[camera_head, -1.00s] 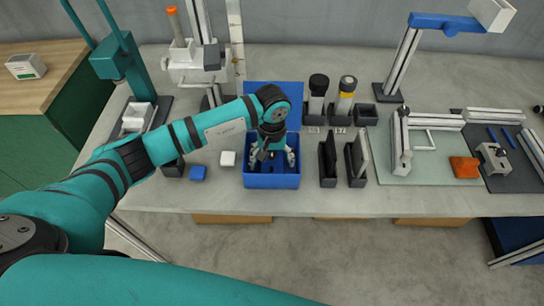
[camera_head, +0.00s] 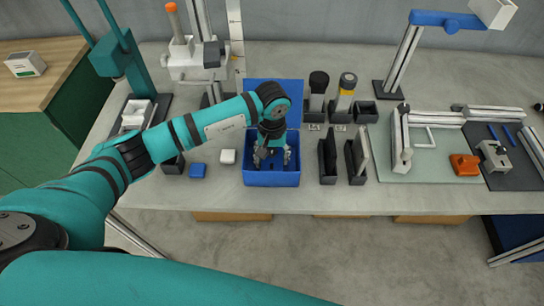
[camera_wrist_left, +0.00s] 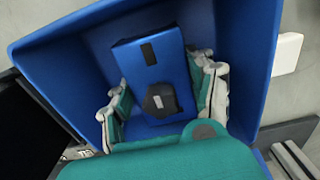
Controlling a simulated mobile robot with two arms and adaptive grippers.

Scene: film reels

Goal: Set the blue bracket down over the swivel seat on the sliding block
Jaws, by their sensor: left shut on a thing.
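The blue bracket (camera_wrist_left: 152,70) shows in the left wrist view as a blue block with a black rectangle and a dark hexagonal knob on its face. It is inside the open blue box (camera_head: 272,180). My left gripper (camera_head: 272,157) reaches down into this box and is shut on the bracket, with a pale finger on each side of it in the left wrist view (camera_wrist_left: 160,100). The bracket's underside is hidden. A grey block with a dark knob (camera_head: 493,155) stands on the dark mat at the right; I cannot tell whether it is the sliding block with the swivel seat. My right gripper is out of view.
An orange part (camera_head: 464,165) lies on the pale green plate (camera_head: 430,170).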

